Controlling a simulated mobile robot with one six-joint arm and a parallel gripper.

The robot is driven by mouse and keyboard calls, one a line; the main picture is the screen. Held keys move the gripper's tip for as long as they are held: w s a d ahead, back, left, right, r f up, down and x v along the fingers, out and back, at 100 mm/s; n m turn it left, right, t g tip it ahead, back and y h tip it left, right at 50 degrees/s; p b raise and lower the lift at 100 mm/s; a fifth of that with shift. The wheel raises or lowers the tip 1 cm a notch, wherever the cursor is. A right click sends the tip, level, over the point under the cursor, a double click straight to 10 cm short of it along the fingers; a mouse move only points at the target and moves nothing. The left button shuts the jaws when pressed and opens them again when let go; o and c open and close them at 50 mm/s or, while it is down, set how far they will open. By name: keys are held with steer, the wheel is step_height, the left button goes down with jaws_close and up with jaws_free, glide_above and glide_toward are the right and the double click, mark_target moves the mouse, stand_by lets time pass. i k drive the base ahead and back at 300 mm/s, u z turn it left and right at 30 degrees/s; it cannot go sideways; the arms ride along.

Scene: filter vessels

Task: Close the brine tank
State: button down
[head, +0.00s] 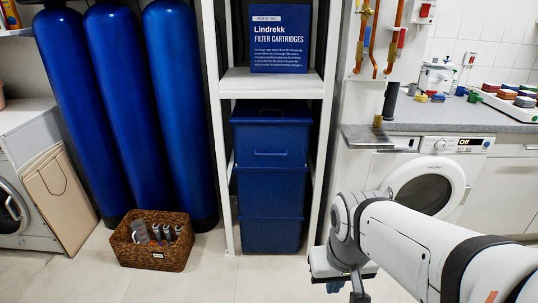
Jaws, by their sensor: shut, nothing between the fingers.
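No thing in the head view is clearly marked as the brine tank. A tall blue stacked container (270,187) stands low in the white shelf frame, with a handle on its upper front. Its dark blue top (271,112) looks like a lid, but I cannot tell whether it is fully seated.
A wicker basket (153,257) with several grey cylinders stands on the floor before the vessels. A blue box of filter cartridges (280,39) sits on the shelf above the container. A washing machine (425,185) and copper pipes are at the right. Floor before the shelf is clear.

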mark_target(271, 167)
steer(key=z, duration=0.5)
steer(key=i, duration=1.35)
steer(key=u, duration=0.45)
